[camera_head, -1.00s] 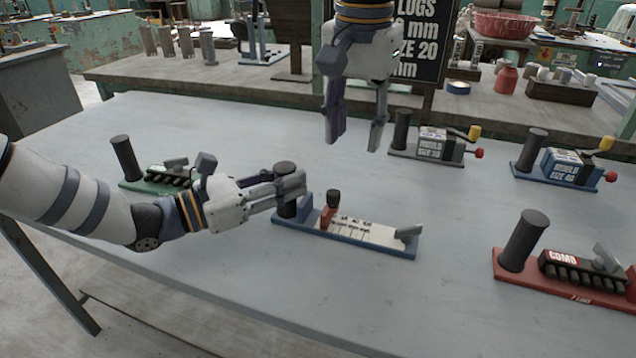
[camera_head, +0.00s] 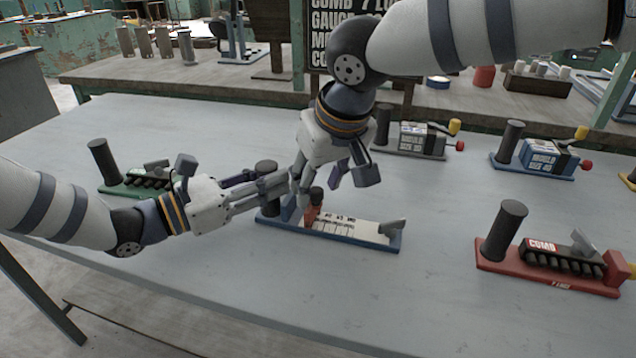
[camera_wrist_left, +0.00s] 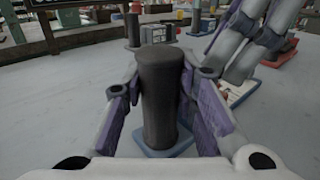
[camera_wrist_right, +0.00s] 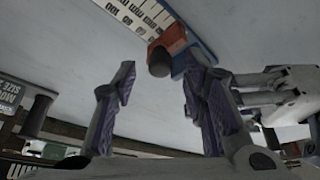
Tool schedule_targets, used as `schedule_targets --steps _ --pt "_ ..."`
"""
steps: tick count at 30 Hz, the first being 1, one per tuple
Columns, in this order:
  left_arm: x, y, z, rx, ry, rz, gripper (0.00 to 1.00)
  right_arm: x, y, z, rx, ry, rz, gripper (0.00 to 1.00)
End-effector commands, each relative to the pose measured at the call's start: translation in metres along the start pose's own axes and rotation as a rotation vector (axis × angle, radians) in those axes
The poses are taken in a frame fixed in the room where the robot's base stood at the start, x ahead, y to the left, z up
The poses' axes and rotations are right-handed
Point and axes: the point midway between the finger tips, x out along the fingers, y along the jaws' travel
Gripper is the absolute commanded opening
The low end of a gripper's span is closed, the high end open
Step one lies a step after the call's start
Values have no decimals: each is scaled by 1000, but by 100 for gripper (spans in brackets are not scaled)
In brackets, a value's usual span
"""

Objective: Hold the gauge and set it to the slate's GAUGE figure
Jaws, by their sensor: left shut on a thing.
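The gauge (camera_head: 388,243) is a blue base with a white scale (camera_head: 352,228), a dark post (camera_head: 265,166) at its left end and a grey stop at its right. A red slider (camera_head: 311,214) with a dark knob (camera_head: 316,192) sits near the scale's left end. My left gripper (camera_head: 278,182) is shut on the post, which stands upright between its fingers in the left wrist view (camera_wrist_left: 160,95). My right gripper (camera_head: 332,184) is open just above the slider; the knob (camera_wrist_right: 160,62) shows between its fingers. The slate (camera_head: 332,22) reads GAUGE, but my right arm hides its figure.
A green comb fixture (camera_head: 140,188) stands left, a red comb fixture (camera_head: 560,282) right. A grey mould (camera_head: 415,140) and a blue mould (camera_head: 540,160) stand behind. The table front is clear.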

Motion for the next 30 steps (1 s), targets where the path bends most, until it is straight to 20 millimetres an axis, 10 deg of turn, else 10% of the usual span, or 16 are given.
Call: schedule_targets --steps 10,16,30 --pt "0 0 0 1 0 1 0 9 0 0 1 1 1 39" --pt "0 0 0 1 0 0 0 8 0 0 1 1 1 0" --pt "0 0 0 1 0 1 0 6 8 7 1 -1 2 0"
